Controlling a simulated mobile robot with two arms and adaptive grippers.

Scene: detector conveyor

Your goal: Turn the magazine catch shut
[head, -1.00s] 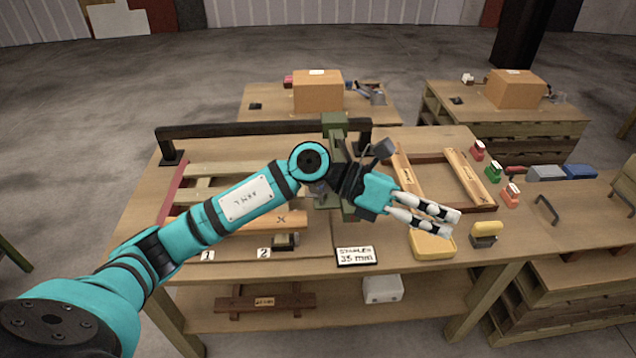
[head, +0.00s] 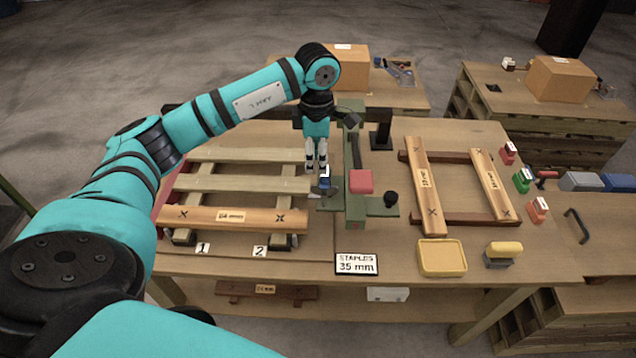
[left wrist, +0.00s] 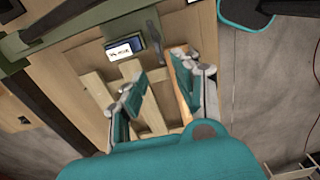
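A green stapling machine (head: 355,210) stands mid-table in the head view, with a red block (head: 361,181) and a black knob (head: 391,199) on it. I cannot tell which part is the magazine catch. A small blue item with a white label (left wrist: 125,48) lies at the machine's left side; in the head view it is partly hidden below my fingers. My left gripper (head: 316,167) points down just above and beside that item, left of the machine's column. In the left wrist view its fingers (left wrist: 158,82) are apart with nothing between them. My right gripper is out of view.
A slatted wooden panel (head: 236,184) lies left of the machine, a wooden frame (head: 426,185) right of it. A "STAPLES 35 mm" sign (head: 356,264), a yellow tray (head: 442,257) and a yellow-topped block (head: 503,250) are near the front edge. Small coloured holders (head: 522,180) stand further right.

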